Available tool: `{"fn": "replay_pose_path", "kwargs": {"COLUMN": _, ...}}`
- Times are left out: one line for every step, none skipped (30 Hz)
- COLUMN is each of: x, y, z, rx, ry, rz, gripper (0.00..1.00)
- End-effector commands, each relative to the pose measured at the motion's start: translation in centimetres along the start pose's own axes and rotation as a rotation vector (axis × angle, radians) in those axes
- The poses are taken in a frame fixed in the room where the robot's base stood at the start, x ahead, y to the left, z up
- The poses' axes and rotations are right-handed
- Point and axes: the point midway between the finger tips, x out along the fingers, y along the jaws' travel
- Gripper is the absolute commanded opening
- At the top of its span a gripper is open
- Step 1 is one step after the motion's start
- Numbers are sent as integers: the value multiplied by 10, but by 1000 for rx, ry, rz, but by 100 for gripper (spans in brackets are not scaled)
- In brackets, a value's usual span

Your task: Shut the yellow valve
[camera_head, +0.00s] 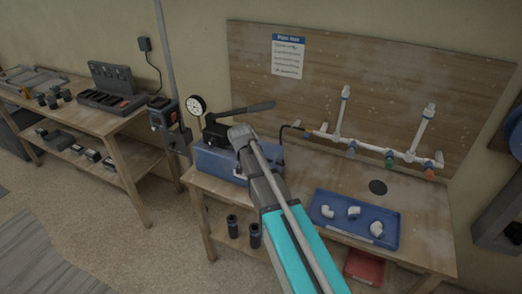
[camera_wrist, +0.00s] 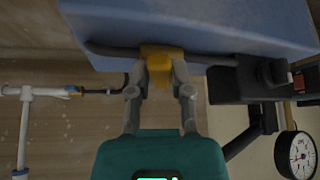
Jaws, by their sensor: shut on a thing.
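The yellow valve (camera_wrist: 155,51) shows in the wrist view against the side of a blue pump tank (camera_wrist: 215,25). My gripper (camera_wrist: 159,82) is shut on its handle, with a grey finger on each side. The handle points from the tank toward my gripper. In the head view my arm reaches to the blue tank (camera_head: 214,163), and the arm hides the yellow valve and the fingertips.
A pressure gauge (camera_head: 196,106) and a black lever (camera_head: 250,108) stand above the tank. A white pipe (camera_head: 370,148) with coloured handles runs along the back board. A blue tray (camera_head: 340,233) with white fittings lies right of my arm. Another bench (camera_head: 140,117) stands left.

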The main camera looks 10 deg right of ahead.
Motion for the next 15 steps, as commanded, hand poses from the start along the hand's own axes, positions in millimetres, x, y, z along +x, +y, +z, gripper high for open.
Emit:
{"fn": "replay_pose_path", "kwargs": {"x": 0, "y": -4, "z": -2, "rx": 20, "ry": 4, "rz": 11, "gripper": 0}}
{"fn": "replay_pose_path", "kwargs": {"x": 0, "y": -5, "z": -2, "rx": 36, "ry": 3, "rz": 21, "gripper": 0}}
{"fn": "replay_pose_path", "kwargs": {"x": 0, "y": -6, "z": -1, "rx": 55, "ry": 2, "rz": 32, "gripper": 0}}
{"fn": "replay_pose_path", "kwargs": {"x": 0, "y": -6, "z": -1, "rx": 66, "ry": 2, "rz": 40, "gripper": 0}}
{"fn": "replay_pose_path", "kwargs": {"x": 0, "y": -6, "z": -1, "rx": 78, "ry": 3, "rz": 47, "gripper": 0}}
{"fn": "replay_pose_path", "kwargs": {"x": 0, "y": -7, "z": -1, "rx": 89, "ry": 3, "rz": 53, "gripper": 0}}
{"fn": "replay_pose_path", "kwargs": {"x": 0, "y": -7, "z": -1, "rx": 96, "ry": 3, "rz": 57, "gripper": 0}}
{"fn": "replay_pose_path", "kwargs": {"x": 0, "y": -7, "z": 0, "rx": 101, "ry": 3, "rz": 60, "gripper": 0}}
{"fn": "replay_pose_path", "kwargs": {"x": 0, "y": -7, "z": 0, "rx": 104, "ry": 3, "rz": 63, "gripper": 0}}
{"fn": "replay_pose_path", "kwargs": {"x": 0, "y": -7, "z": 0, "rx": 106, "ry": 3, "rz": 64, "gripper": 0}}
{"fn": "replay_pose_path", "kwargs": {"x": 0, "y": -7, "z": 0, "rx": 107, "ry": 3, "rz": 64, "gripper": 0}}
{"fn": "replay_pose_path", "kwargs": {"x": 0, "y": -7, "z": 0, "rx": 107, "ry": 2, "rz": 64, "gripper": 0}}
{"fn": "replay_pose_path", "kwargs": {"x": 0, "y": -7, "z": 0, "rx": 106, "ry": 2, "rz": 64, "gripper": 0}}
{"fn": "replay_pose_path", "kwargs": {"x": -1, "y": -7, "z": 0, "rx": 106, "ry": 2, "rz": 64, "gripper": 0}}
{"fn": "replay_pose_path", "kwargs": {"x": -1, "y": -6, "z": 1, "rx": 106, "ry": 2, "rz": 64, "gripper": 0}}
